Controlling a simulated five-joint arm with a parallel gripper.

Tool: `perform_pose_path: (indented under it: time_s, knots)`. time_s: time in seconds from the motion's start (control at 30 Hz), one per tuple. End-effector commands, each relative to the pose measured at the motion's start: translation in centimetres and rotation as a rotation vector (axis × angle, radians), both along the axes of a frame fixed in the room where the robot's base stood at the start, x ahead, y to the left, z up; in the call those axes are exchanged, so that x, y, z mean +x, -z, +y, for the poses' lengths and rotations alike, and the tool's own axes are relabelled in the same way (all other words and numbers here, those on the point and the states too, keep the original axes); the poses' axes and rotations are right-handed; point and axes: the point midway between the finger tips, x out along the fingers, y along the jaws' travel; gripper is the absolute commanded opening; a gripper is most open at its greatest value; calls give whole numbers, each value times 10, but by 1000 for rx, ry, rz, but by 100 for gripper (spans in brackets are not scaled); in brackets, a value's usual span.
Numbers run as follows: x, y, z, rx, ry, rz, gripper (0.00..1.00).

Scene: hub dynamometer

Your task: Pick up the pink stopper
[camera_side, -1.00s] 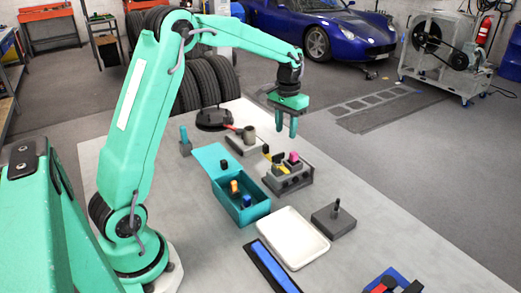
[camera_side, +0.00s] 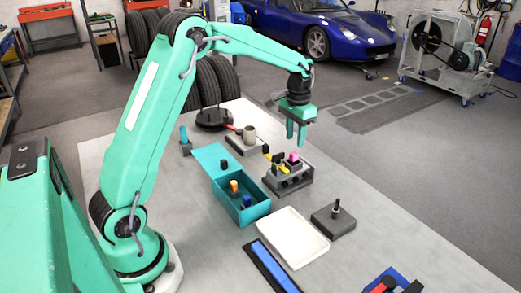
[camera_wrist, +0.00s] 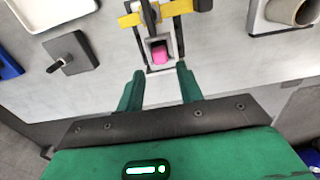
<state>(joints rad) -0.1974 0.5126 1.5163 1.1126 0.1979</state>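In the wrist view my gripper (camera_wrist: 160,74) is also open. The fingers do not appear to touch the stopper; the exact height gap is hard to tell.
Yellow and black pieces (camera_side: 277,160) stand beside the stopper on the block. A teal open box (camera_side: 247,213) is to the left, a white tray (camera_side: 287,238) in front, and a grey base with a black peg (camera_side: 334,220) to the right.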

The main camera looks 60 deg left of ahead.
Motion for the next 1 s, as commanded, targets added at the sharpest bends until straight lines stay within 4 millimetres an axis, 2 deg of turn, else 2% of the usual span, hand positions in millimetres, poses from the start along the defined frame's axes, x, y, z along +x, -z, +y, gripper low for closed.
perform_pose_path:
  time_s: [0.6, 1.0]
  knots:
    - [0, 52, 0, 0, 0, 1, 36]
    - [0, 66, 0, 0, 0, 1, 36]
